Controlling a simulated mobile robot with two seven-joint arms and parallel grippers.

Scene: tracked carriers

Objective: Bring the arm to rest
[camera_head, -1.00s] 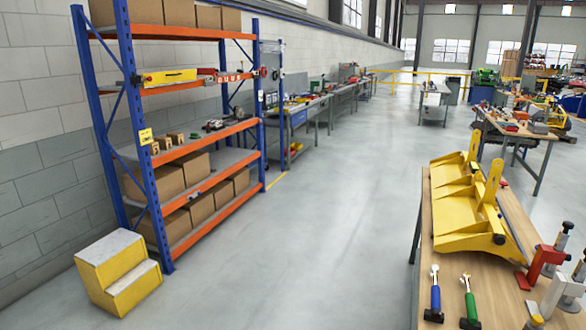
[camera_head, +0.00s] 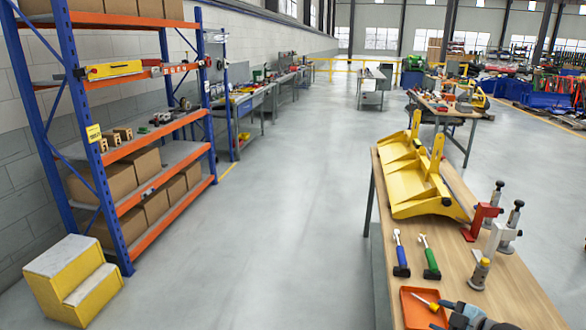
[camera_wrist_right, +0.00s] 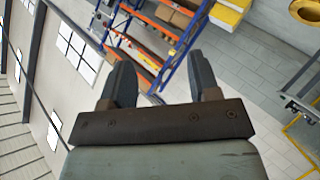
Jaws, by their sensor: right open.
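My right gripper (camera_head: 464,313) shows at the bottom edge of the head view, over or beside the near end of the wooden workbench (camera_head: 510,275). Most of its arm is out of the frame. In the right wrist view the two dark fingers of my right gripper (camera_wrist_right: 162,82) stand well apart, with nothing between them. Behind them that view shows the shelf rack and wall at a steep tilt. My left gripper is in neither view.
On the workbench are an orange tray (camera_head: 413,316), a blue-handled tool (camera_head: 400,255), a green-handled tool (camera_head: 430,260), a yellow carrier (camera_head: 415,185) and red and white clamps. A blue and orange rack (camera_head: 115,205) and yellow step (camera_head: 75,285) stand left. The middle floor is clear.

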